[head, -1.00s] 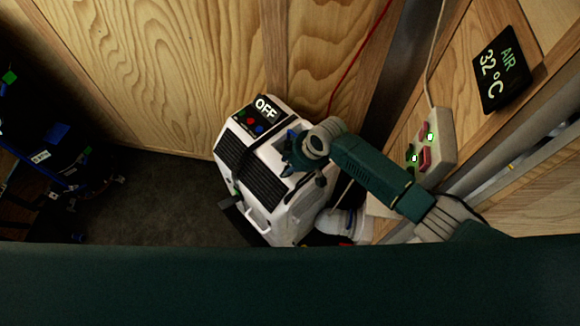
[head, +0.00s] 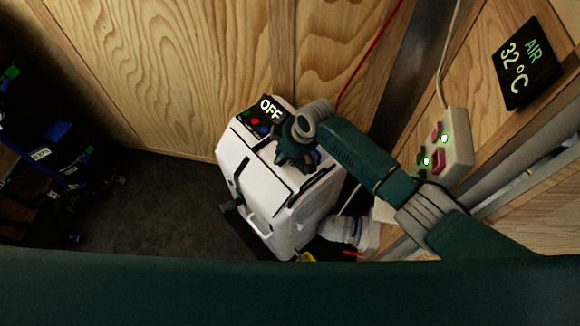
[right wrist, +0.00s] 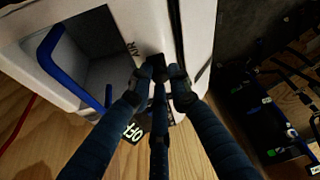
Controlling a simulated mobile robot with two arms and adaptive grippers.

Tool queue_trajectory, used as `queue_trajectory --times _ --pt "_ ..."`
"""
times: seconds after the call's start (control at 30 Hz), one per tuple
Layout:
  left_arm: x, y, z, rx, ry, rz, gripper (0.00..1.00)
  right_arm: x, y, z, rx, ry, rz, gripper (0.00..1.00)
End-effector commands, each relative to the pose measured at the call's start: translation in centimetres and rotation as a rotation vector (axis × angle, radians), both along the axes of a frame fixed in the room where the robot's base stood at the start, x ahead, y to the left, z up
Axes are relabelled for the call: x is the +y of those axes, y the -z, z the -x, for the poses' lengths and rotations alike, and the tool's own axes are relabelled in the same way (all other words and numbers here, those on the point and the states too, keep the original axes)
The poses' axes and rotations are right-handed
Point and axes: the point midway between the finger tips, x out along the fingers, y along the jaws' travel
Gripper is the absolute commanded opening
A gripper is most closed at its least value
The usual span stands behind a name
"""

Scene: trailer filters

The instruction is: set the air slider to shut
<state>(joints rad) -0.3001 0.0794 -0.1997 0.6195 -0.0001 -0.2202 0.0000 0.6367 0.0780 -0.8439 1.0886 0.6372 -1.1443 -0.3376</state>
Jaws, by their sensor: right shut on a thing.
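The white machine (head: 272,190) stands by the wood wall, with a small panel reading OFF (head: 270,108) at its far end. Its top shows white surfaces with thin dark slits. My right gripper (head: 287,156) is over the top, close to the panel. In the right wrist view my right gripper (right wrist: 162,78) is shut on a small dark knob (right wrist: 156,62), which seems to be the air slider's, beside partly hidden lettering. The fingers hide much of the knob, and the gripper hides it in the head view. My left gripper is not in view.
A blue handle (right wrist: 52,45) crosses an open recess in the machine. A button box (head: 455,145) with lit green lamps and an AIR 32 °C display (head: 525,65) are on the right wall. Dark equipment with blue parts (head: 60,150) stands left.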

Motion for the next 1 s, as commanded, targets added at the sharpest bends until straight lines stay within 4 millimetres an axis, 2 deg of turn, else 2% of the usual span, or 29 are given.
queue_trajectory --times 0.03,0.3,0.33,0.4,0.77,0.87,1.0 --pt "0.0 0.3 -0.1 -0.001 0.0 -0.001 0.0 0.6 -0.1 -0.5 -0.013 0.0 -0.009 0.0" --pt "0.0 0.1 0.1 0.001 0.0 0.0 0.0 0.7 -0.4 -0.6 -0.017 0.0 -0.013 0.0" --pt "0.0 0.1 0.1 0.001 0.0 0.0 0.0 0.7 -0.4 -0.6 -0.017 -0.001 -0.013 0.24" --pt "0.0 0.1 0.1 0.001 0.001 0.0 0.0 0.7 -0.4 -0.6 -0.016 -0.001 -0.012 0.37" --pt "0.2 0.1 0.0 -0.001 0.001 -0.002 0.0 0.3 -0.5 -0.4 -0.012 -0.001 -0.008 0.37" --pt "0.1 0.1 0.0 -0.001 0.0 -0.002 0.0 0.0 -1.5 -0.2 -0.012 -0.001 -0.008 0.37" --pt "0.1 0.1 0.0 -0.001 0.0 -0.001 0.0 -0.8 -4.0 0.3 -0.015 -0.001 -0.008 0.37"
